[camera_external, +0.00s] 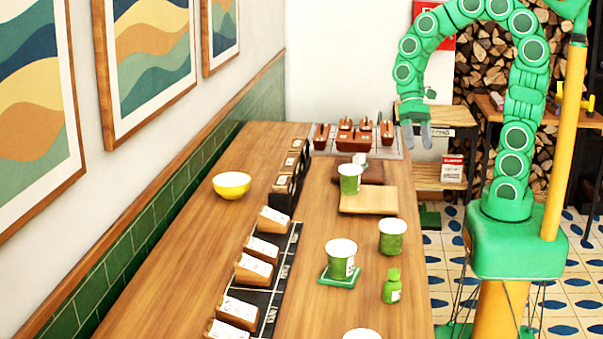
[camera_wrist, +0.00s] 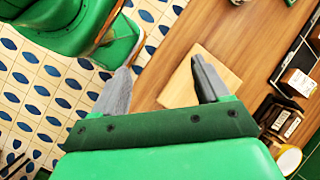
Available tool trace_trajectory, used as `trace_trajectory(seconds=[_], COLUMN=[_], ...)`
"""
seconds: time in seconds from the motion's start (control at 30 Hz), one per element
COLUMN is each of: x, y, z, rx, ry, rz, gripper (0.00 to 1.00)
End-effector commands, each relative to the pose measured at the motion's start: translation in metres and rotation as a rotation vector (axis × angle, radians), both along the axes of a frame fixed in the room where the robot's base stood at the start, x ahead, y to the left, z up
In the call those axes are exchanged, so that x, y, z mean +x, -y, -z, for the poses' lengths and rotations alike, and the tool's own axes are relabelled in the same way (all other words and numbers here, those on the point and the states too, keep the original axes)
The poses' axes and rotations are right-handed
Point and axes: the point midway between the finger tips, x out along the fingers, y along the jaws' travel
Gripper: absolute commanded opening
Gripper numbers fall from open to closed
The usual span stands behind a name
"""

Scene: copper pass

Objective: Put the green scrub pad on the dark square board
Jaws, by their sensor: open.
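A flat green square (camera_external: 340,281), which looks like the scrub pad, lies on the counter with a green cup (camera_external: 341,260) standing on it. A dark brown board (camera_external: 373,173) lies farther back, partly hidden behind a light wooden board (camera_external: 370,203) and another green cup (camera_external: 349,180). My gripper (camera_external: 416,136) hangs high near the counter's far right edge, fingers pointing down. In the wrist view my gripper (camera_wrist: 162,80) is open and empty, with a light wooden board (camera_wrist: 188,82) below and between the fingers. I cannot make out the dark board there.
A third green cup (camera_external: 392,237) and a green bottle (camera_external: 391,287) stand near the right edge. Tagged holders (camera_external: 253,270) line a black strip. A yellow bowl (camera_external: 231,186) sits at left. Brown containers (camera_external: 352,137) stand at the far end. The left counter is mostly clear.

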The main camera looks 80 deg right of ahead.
Motion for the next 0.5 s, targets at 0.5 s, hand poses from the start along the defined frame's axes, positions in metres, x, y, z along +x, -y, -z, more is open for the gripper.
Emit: trace_trajectory(seconds=[0.5], x=[-0.094], y=[-0.023], z=[-0.012], rx=[-0.242], ry=[0.150], rz=[-0.555], gripper=[0.75])
